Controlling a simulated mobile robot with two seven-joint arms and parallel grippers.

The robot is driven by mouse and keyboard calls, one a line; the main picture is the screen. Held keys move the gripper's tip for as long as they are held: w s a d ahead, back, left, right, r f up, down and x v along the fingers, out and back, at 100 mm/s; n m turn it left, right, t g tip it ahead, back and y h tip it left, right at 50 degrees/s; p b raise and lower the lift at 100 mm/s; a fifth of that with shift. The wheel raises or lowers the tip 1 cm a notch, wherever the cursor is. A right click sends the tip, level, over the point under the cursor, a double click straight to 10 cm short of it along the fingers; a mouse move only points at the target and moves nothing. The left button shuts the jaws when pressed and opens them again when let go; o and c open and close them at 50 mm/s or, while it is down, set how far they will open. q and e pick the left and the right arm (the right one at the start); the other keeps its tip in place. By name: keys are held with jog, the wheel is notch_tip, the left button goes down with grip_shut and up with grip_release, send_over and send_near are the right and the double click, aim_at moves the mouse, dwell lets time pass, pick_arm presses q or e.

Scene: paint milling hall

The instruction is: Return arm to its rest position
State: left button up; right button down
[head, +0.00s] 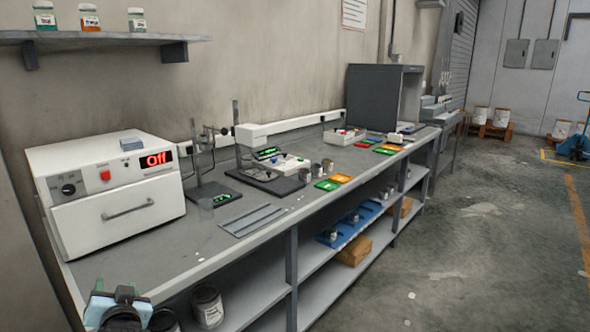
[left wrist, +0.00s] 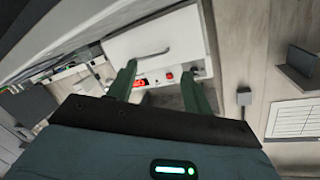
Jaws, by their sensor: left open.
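My left gripper (head: 124,300) shows at the bottom left of the head view, low by the near front edge of the grey workbench (head: 140,247). In the left wrist view its two green fingers (left wrist: 160,95) stand wide apart with nothing between them that they touch. The white oven (head: 115,200) with a red "Off" display stands on the bench beyond the gripper. It also shows in the left wrist view (left wrist: 150,45), apart from the fingers. My right gripper is in neither view.
A stand (head: 205,180), a grey ridged plate (head: 252,220), colored cards (head: 328,185) and a dark booth (head: 375,98) are along the bench. Jars (head: 207,306) stand on the lower shelf near the gripper. A wall shelf (head: 95,38) hangs above the oven. The floor at right is open.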

pick_arm(q)
jog(key=s+d+f+m+h+p, duration=0.1)
jog(key=s+d+f+h, duration=0.15)
jog(key=s+f, duration=0.35)
jog(key=s+d+f+m+g+h+p, duration=0.1)
jog(key=s+d+f+h, duration=0.15)
jog(key=s+f, duration=0.3)
jog(key=s+d+f+m+h+p, duration=0.1)
jog(key=s+d+f+h, duration=0.1)
jog(key=s+d+f, duration=0.4)
jog(key=s+d+f+g+h, duration=0.1)
jog(key=s+d+f, duration=0.1)
jog(key=s, duration=0.6)
jog(key=s+d+f+g+h+p, duration=0.1)
jog(key=s+d+f+h, duration=0.1)
jog(key=s, duration=0.6)
jog(key=s+d+f+g+h, duration=0.1)
jog(key=s+d+f, duration=0.2)
jog(key=s, duration=0.6)
jog(key=shift+f+n+g+h+p, duration=0.3)
jog(key=shift+f+h+p, duration=0.1)
jog(key=shift+f, duration=0.4)
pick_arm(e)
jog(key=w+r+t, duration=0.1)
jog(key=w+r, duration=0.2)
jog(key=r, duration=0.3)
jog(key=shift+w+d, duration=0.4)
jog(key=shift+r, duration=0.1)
